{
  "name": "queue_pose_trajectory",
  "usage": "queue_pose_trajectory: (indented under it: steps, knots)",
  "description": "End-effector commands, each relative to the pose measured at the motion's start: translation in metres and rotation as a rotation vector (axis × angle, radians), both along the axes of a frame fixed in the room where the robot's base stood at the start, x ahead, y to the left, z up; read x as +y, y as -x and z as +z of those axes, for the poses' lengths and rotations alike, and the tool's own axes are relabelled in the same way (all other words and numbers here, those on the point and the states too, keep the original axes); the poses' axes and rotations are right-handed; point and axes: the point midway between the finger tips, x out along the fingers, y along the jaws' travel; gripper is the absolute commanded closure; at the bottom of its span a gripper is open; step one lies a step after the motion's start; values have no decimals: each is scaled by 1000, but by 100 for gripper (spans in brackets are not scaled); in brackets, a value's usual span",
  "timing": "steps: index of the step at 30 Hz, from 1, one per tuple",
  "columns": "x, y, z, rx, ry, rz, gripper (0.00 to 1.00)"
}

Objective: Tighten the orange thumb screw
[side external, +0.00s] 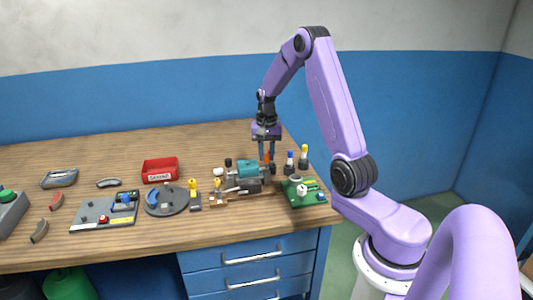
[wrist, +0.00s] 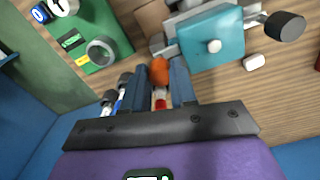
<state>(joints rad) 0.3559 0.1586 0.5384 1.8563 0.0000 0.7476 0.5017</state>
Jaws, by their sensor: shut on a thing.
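The orange thumb screw (wrist: 160,71) sits between the two fingers of my gripper (wrist: 162,82) in the wrist view. The fingers are closed on its sides. It stands beside a teal vise-like block (wrist: 212,42) with a white knob on it. In the side view my gripper (side external: 266,151) points down behind the teal block (side external: 255,168), and the orange screw (side external: 267,157) shows as a small patch between the fingertips. The screw's lower part is hidden from me.
A green circuit board (side external: 303,193) lies to the right of the teal block. A grey turntable (side external: 166,200), a red bin (side external: 160,170) and a grey plate (side external: 92,214) lie to the left.

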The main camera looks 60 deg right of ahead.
Motion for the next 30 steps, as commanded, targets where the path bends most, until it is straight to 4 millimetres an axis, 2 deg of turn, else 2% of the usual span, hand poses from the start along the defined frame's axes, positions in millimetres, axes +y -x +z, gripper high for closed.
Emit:
queue_pose_trajectory:
  steps: [19,20,21,22,30]
  knots:
    - [-1,-1,2,-5,2,-49,100]
    - [-1,-1,2,-5,2,-48,64]
    - [-1,-1,1,-5,2,-48,51]
    - [-1,-1,1,-4,2,-48,48]
    - [0,0,1,-2,1,-47,48]
